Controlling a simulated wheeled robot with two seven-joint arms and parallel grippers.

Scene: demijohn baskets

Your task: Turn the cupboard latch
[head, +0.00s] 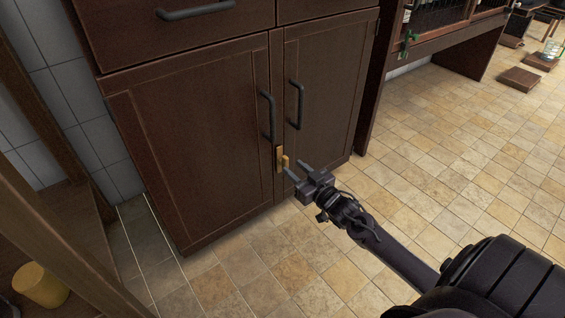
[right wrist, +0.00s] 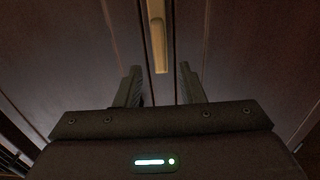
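The brass cupboard latch (head: 281,160) sits at the seam between the two dark wooden doors, below their black handles. My right gripper (head: 293,172) is open in front of the latch, with its fingertips close to it. In the right wrist view, the latch's long brass piece (right wrist: 158,40) hangs upright, ahead of and between the two spread fingers (right wrist: 158,80). I cannot tell whether either finger touches it. The left door (head: 195,150) and the right door (head: 325,95) are both shut. My left gripper is not in view.
Drawers with a black handle (head: 195,10) are above the doors. A wooden frame (head: 50,220) and a yellow cylinder (head: 40,287) stand at the lower left. A table with a green item (head: 408,42) is at the upper right.

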